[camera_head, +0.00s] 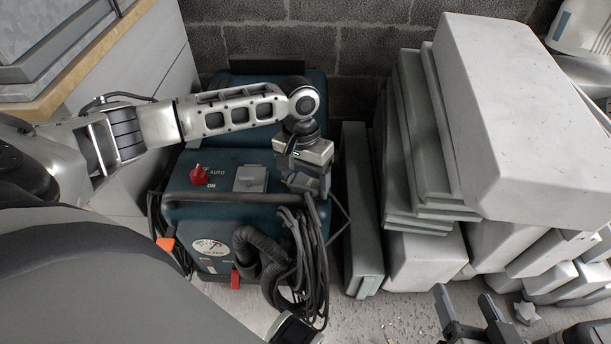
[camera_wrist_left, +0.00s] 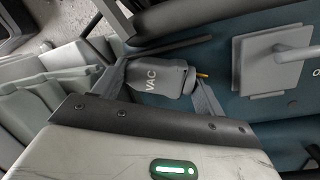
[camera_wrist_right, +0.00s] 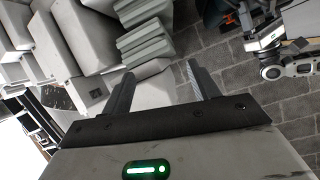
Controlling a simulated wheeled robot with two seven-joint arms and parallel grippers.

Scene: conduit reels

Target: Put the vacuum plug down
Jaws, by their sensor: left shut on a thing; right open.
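The vacuum plug (camera_wrist_left: 157,78) is a grey body marked VAC with a brass-coloured pin, seen in the left wrist view. My left gripper (camera_wrist_left: 165,88) is shut on it. In the head view my left gripper (camera_head: 308,187) is over the right end of the vacuum's top, by the handle bar, and the plug is mostly hidden there. The teal vacuum (camera_head: 225,215) has a red AUTO/ON knob (camera_head: 198,174) and a closed grey socket cover (camera_head: 251,179). My right gripper (camera_head: 466,308) is open and empty at the lower right; it also shows in the right wrist view (camera_wrist_right: 160,88).
Grey-green boards (camera_head: 361,210) stand just right of the vacuum. Pale blocks (camera_head: 510,110) are stacked further right. A black cable bundle and hose (camera_head: 262,262) hang on the vacuum's front. A block wall (camera_head: 255,45) is behind. Littered floor (camera_head: 395,317) shows in front.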

